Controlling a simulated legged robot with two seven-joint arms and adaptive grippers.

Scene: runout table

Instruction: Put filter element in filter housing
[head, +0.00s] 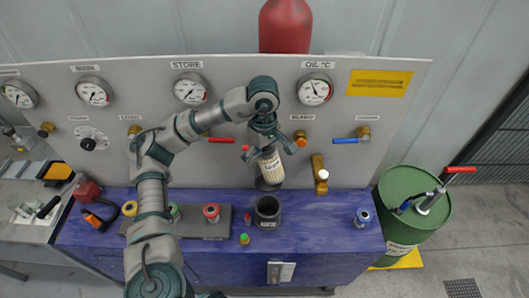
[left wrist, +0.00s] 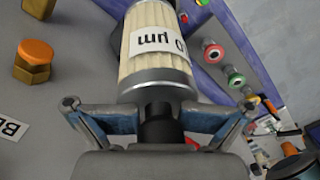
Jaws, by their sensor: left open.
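The filter element (head: 270,168) is a cream pleated cylinder with a white label. It stands roughly upright near the back panel, its lower end by a dark base. In the left wrist view the filter element (left wrist: 158,45) shows pleats, a grey end cap and a dark stub. My left gripper (head: 272,146) is at the element's upper end. Its fingers (left wrist: 158,112) are spread on either side of the stub, with gaps visible. The filter housing (head: 267,210) looks like the dark, open-topped cup on the purple bench, in front of the element. My right gripper is not in view.
The purple bench (head: 325,226) has free room right of the cup, up to a blue-topped part (head: 362,217). Left are a grey plate with coloured parts (head: 211,213) and a small green-orange item (head: 244,239). Gauges and valve handles (head: 345,141) line the panel. A green drum (head: 411,215) stands right.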

